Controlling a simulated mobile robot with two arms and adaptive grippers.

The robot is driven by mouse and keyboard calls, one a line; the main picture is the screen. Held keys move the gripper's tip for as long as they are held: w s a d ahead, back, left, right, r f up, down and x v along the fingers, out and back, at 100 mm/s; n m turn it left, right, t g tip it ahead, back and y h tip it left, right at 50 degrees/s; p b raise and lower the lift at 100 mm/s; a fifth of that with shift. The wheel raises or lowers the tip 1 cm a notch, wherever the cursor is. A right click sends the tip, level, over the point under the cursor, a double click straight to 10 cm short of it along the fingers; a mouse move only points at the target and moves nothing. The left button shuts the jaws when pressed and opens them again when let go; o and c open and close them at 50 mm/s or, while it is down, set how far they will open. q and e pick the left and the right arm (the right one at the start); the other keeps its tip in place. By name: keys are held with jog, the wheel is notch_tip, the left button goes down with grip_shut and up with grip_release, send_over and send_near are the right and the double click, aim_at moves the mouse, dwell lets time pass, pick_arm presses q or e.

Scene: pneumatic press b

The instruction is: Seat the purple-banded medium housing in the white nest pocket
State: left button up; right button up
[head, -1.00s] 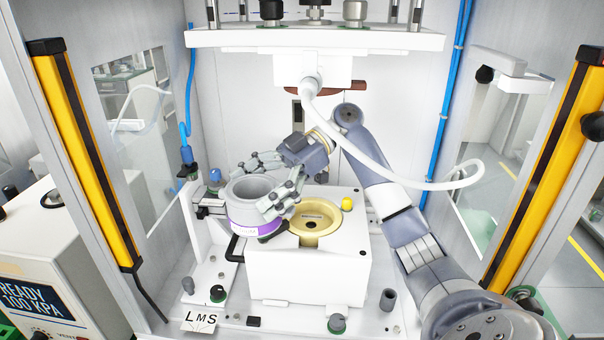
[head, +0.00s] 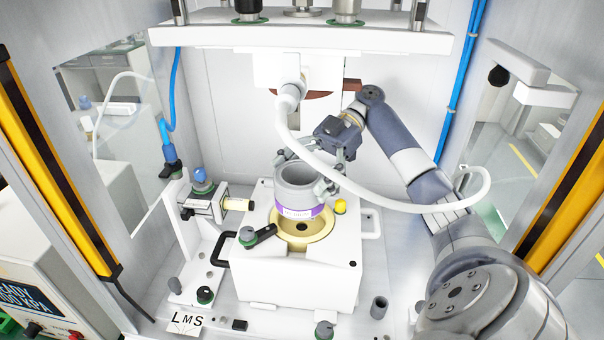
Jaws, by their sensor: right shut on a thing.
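The medium housing (head: 296,184) is a grey open-topped cylinder with a purple band and a white label. My right gripper (head: 312,178) is shut on it, with fingers at its back and right side. The housing is upright over the rear part of the round cream-coloured pocket (head: 292,243) in the white nest block (head: 300,280). Its lower edge hides the back of the pocket; I cannot tell whether it touches. The pocket's dark centre hole shows in front of the housing. My left gripper is not in view.
A white hose (head: 370,198) hangs in front of my right arm. The white press plate (head: 300,38) is overhead. A side cylinder (head: 232,204) points at the block from the left.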

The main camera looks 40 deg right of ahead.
aim_at(312, 180)
jog(key=shift+d, duration=0.2)
jog(key=shift+d+f, duration=0.1)
jog(key=shift+d, duration=0.05)
jog(key=shift+f+b, duration=0.85)
jog(key=shift+f, duration=0.1)
jog(key=shift+f+b, duration=0.35)
jog(key=shift+f, duration=0.05)
jog(key=shift+f+b, duration=0.3)
jog(key=shift+f, duration=0.2)
pick_arm(q)
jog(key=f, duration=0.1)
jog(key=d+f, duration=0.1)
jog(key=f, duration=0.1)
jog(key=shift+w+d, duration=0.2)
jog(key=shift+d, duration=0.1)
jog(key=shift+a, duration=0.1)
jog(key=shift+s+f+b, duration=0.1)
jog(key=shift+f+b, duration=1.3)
jog(key=shift+b, duration=0.05)
pick_arm(e)
jog(key=shift+f, duration=1.8)
